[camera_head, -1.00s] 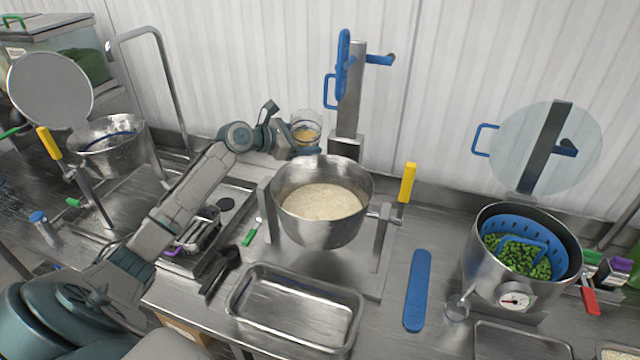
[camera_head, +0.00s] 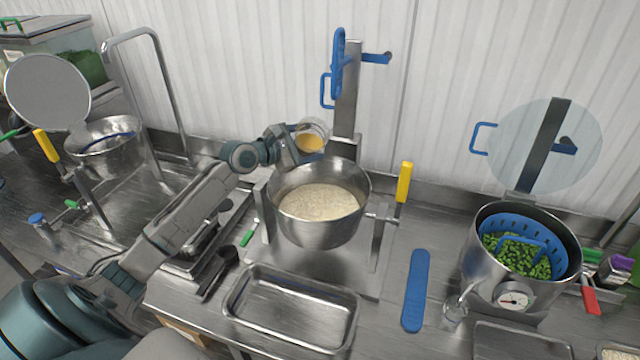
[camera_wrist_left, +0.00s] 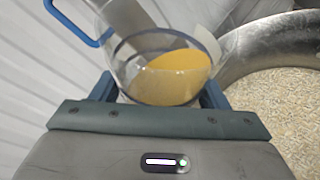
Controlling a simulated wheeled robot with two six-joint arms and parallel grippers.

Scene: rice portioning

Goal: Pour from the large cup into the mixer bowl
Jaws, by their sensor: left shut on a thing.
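The large cup (camera_head: 311,137) is clear and holds a yellow-orange content. My left gripper (camera_head: 296,141) is shut on it, above the back rim of the mixer bowl. The cup is tilted in the head view. In the left wrist view the cup (camera_wrist_left: 165,70) sits between the fingers of the gripper (camera_wrist_left: 160,92), with the yellow content inside. The steel mixer bowl (camera_head: 322,233) holds pale rice-like grains and also shows at the right of the left wrist view (camera_wrist_left: 240,62). No stream from the cup is visible. My right gripper is not in view.
A post with blue handles (camera_head: 347,100) stands behind the bowl, and a yellow-handled lever (camera_head: 404,182) at its right. An empty steel tray (camera_head: 240,312) is in front. A pot with green pieces (camera_head: 480,265) stands at the right, past a blue paddle (camera_head: 416,290).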

